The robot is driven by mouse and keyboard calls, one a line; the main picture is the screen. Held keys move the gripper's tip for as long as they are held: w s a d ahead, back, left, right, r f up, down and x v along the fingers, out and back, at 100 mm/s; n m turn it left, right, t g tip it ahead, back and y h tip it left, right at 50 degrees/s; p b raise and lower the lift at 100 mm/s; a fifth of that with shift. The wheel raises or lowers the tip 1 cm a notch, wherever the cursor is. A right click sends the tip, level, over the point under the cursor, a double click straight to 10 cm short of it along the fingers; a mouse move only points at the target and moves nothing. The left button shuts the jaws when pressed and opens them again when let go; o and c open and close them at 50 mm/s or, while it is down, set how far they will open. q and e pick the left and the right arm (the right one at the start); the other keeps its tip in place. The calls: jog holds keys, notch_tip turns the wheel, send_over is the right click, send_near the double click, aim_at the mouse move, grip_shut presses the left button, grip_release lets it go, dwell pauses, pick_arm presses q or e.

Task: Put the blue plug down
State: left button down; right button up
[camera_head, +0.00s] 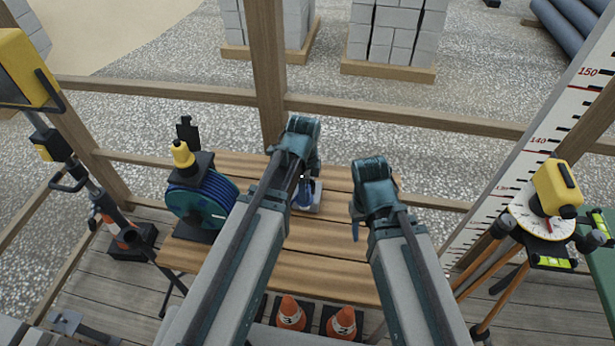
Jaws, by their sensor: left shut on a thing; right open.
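The blue plug (304,197) shows just below my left gripper (303,183), over the wooden table (325,240). My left gripper is shut on it, and my own arm hides part of the grip. A small pale grey box (316,197) is directly behind and beside the plug. I cannot tell whether the plug touches it. My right gripper (355,228) points down over the table, to the right of the plug. It is open, and its fingers are mostly hidden by its wrist.
A blue cable reel (217,198) with a yellow-topped item (182,154) stands at the table's left. Orange cones (291,312) are below the front edge. A yellow instrument on a tripod (556,188) and a tall measuring staff (545,135) stand right. Bare tabletop lies between my arms.

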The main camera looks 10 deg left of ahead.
pick_arm(q)
jog(key=w, duration=0.8)
jog(key=shift+a+f+b, duration=0.3)
jog(key=shift+a+f, duration=0.05)
jog(key=shift+a, duration=0.1)
jog(key=shift+w, duration=0.15)
jog(key=f+b, duration=0.1)
jog(key=w+f+b, duration=0.1)
jog(key=f+b, duration=0.1)
jog(key=shift+f+b, duration=0.3)
jog(key=shift+f+b, duration=0.35)
jog(key=c, duration=0.8)
grip_release()
jog(key=shift+o, duration=0.4)
jog(key=shift+r, duration=0.2)
